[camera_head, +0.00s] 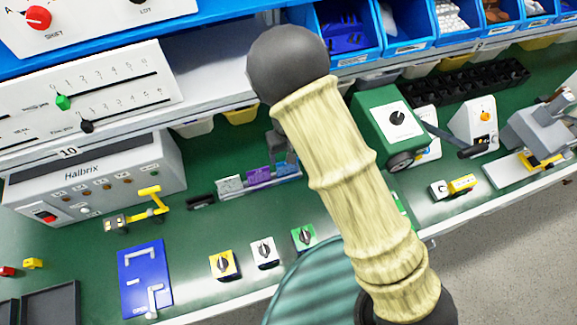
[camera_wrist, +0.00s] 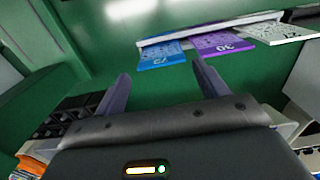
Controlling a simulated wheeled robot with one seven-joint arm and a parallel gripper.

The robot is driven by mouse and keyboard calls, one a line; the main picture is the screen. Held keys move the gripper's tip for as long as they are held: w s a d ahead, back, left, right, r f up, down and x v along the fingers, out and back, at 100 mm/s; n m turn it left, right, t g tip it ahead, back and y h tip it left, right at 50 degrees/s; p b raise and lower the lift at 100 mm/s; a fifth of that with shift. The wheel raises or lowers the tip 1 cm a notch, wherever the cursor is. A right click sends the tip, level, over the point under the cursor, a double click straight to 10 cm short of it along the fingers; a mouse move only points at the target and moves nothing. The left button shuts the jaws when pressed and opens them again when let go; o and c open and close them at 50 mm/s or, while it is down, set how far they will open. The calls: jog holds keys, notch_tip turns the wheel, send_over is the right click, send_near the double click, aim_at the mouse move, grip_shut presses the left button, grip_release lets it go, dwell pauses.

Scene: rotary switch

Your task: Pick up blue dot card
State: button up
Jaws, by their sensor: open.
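The blue card (camera_wrist: 163,56) with a pale dot pattern stands at the left end of a card rack in the wrist view, beside a purple card (camera_wrist: 220,42) and a white card (camera_wrist: 278,32). My gripper (camera_wrist: 163,82) is open and empty, its two fingers pointing toward the blue card, which shows between and just beyond the tips. In the head view, the blue card (camera_head: 285,169) is at the rack's right end, partly hidden below my gripper (camera_head: 284,158). The purple card (camera_head: 259,176) and white card (camera_head: 229,185) are to its left.
The green bench carries yellow, white and green knob blocks (camera_head: 263,252) in front of the rack. A grey Halbrix box (camera_head: 95,185) stands left, a green switch box (camera_head: 392,125) right. Blue bins (camera_head: 405,25) are above. My arm covers the middle of the head view.

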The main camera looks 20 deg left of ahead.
jog(key=shift+f, duration=1.1)
jog(key=shift+p, duration=0.3)
jog(key=shift+f, duration=0.15)
jog(key=shift+w+a+f+p, duration=0.1)
jog(key=shift+f+p, duration=0.45)
jog(key=shift+f, duration=0.7)
jog(key=shift+w+a+f+p, duration=0.1)
jog(key=shift+f+p, duration=0.45)
jog(key=shift+f, duration=0.7)
jog(key=c, duration=0.6)
jog(key=shift+r, duration=0.1)
notch_tip(320, 180, up, 18)
jog(key=b, duration=0.3)
jog(key=shift+b, duration=0.4)
